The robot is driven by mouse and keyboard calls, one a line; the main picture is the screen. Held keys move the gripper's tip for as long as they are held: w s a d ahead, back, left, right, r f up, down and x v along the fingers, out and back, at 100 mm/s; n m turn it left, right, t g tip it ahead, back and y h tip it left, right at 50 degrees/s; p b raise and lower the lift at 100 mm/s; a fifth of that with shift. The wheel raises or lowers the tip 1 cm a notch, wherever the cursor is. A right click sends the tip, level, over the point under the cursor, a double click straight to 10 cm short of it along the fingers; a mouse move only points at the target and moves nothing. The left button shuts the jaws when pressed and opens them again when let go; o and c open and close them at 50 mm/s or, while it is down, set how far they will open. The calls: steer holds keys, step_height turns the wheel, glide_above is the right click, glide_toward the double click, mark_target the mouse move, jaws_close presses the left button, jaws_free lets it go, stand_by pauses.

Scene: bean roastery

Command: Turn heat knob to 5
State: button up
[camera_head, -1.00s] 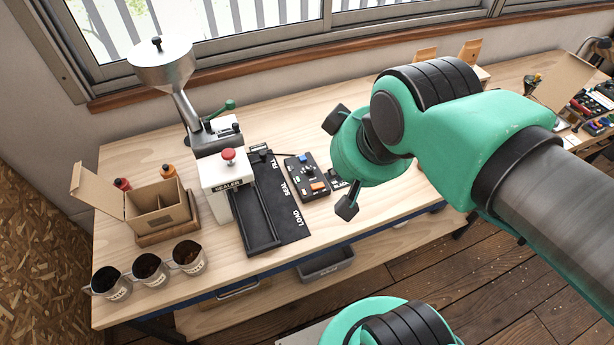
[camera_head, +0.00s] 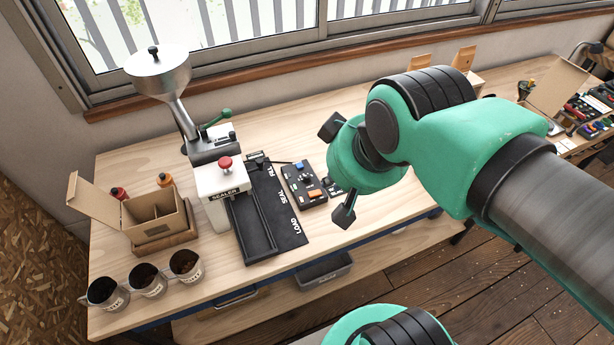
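A small black control box (camera_head: 304,184) lies on the wooden bench, right of the black mat. It carries a blue button or knob, an orange part and other small controls. I cannot tell which one is the heat knob, and no scale marks are readable. My gripper (camera_head: 338,170) is just right of the box in the picture, with its two black fingertips spread wide apart and nothing seen between them. My green wrist hides part of the bench and perhaps further controls beside the box.
A white sealer (camera_head: 219,186) with a red knob stands left of the black mat (camera_head: 284,226). A metal hopper (camera_head: 160,72) rises behind it. An open cardboard box (camera_head: 157,222) and three cups (camera_head: 147,280) are at left.

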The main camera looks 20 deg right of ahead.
steer(key=o, duration=0.4)
steer(key=shift+w, duration=0.1)
steer(key=shift+o, duration=0.9)
steer(key=shift+w, duration=0.2)
steer(key=n+g+p, duration=0.3)
steer(key=n+g, duration=0.3)
steer(key=n, duration=0.8)
glide_above(307, 176)
step_height(307, 176, down, 24)
steer(key=shift+f, duration=0.15)
step_height(307, 176, down, 14)
steer(key=shift+r+b, duration=0.15)
steer(key=shift+b, duration=0.65)
